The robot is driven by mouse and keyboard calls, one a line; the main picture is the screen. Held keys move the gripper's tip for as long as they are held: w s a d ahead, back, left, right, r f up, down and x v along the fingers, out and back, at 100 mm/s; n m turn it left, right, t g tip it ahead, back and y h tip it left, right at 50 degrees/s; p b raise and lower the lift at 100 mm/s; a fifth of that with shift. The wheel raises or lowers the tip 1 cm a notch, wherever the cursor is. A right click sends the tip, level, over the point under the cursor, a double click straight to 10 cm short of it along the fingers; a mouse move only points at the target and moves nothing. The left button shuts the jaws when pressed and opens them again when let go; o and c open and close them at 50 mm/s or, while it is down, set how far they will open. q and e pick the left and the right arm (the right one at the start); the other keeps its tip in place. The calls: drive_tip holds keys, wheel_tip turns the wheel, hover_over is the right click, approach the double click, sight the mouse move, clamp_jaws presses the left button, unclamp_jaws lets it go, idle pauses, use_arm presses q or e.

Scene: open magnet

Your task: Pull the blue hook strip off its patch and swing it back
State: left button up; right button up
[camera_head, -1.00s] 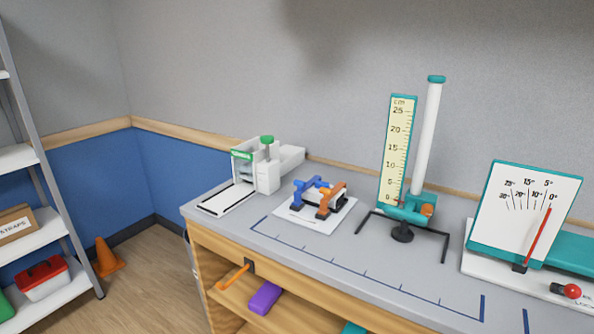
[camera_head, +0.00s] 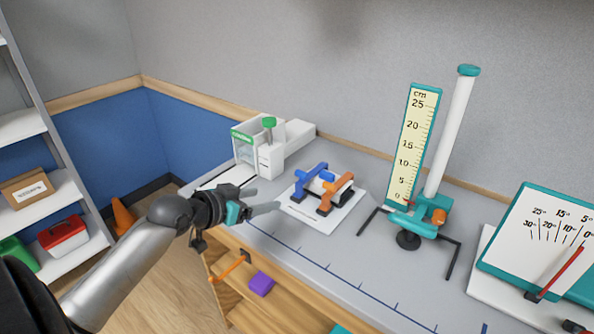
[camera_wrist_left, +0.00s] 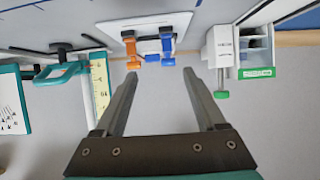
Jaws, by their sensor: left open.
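The blue piece (camera_head: 308,181), which I take for the blue hook strip, stands on a white board on the bench. An orange piece (camera_head: 335,194) stands beside it, with a pale and dark part between them. No separate patch can be made out. In the left wrist view the blue piece (camera_wrist_left: 167,44) shows beyond the fingertips, right of the orange piece (camera_wrist_left: 130,50). My left gripper (camera_head: 264,200) is open and empty, left of the white board and apart from the blue piece. My right gripper is not in view.
The white board (camera_head: 318,222) lies on the grey bench (camera_head: 330,262). A white device with a green knob (camera_head: 269,122) stands behind left. A ruler stand (camera_head: 412,150) with a white tube is to the right, a dial board (camera_head: 540,240) farther right. The bench front is clear.

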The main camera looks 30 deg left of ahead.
use_arm(q)
wheel_tip(320, 180, up, 2)
drive_tip(key=a, duration=0.1)
drive_tip(key=b, duration=0.3)
approach(300, 174)
drive_tip(key=shift+t, duration=0.4)
drive_tip(key=x, duration=0.8)
drive_tip(key=shift+s+f, duration=0.15)
drive_tip(key=shift+f, duration=0.2)
drive_tip(key=shift+c, duration=0.3)
clamp_jaws()
